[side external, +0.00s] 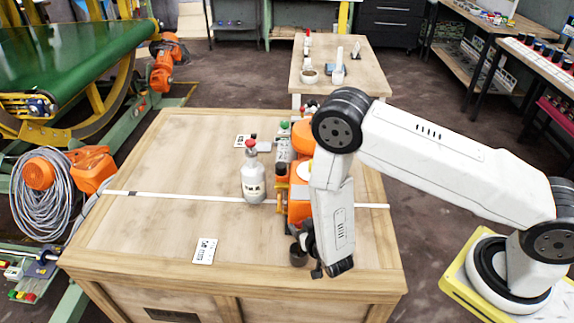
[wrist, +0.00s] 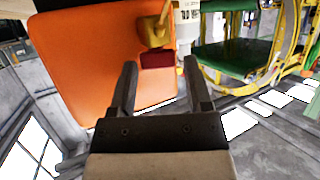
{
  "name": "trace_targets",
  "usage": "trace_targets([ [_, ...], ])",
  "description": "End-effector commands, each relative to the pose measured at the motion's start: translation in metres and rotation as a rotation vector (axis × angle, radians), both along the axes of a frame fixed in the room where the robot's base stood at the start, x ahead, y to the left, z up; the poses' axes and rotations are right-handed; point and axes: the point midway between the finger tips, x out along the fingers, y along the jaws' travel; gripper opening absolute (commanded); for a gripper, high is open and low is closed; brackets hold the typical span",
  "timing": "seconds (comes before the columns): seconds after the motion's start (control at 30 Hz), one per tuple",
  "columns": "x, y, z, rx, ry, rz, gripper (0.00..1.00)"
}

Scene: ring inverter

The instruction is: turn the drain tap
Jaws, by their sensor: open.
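The drain tap shows in the wrist view as a brass fitting (wrist: 154,30) with a small dark red piece (wrist: 157,61) at its end, against an orange housing (wrist: 85,55). My gripper (wrist: 160,64) is open, and in the picture its two fingertips lie on either side of the red piece. I cannot tell whether they touch it or how deep they reach. In the side external view my gripper (side external: 318,270) is low beside the orange machine (side external: 298,208), near the bench's front. My arm hides part of the machine there, and I cannot make out the tap.
A dark cup (side external: 298,255) stands close to my gripper on the wooden bench (side external: 150,240). A pale bottle with a red cap (side external: 252,180) stands left of the machine. A white card (side external: 205,251) lies on the bench. The bench's left half is mostly clear.

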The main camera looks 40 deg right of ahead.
Motion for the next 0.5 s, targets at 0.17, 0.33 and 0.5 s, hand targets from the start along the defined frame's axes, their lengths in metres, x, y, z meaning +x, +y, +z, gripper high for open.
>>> trace_targets([
  [0.17, -0.0015, -0.0034, -0.0013, -0.003, 0.005, -0.046, 0.82],
  [0.33, -0.0008, -0.0015, -0.0014, -0.003, 0.005, -0.098, 0.82],
  [0.5, 0.0001, 0.0005, -0.0010, -0.002, 0.004, -0.161, 0.82],
])
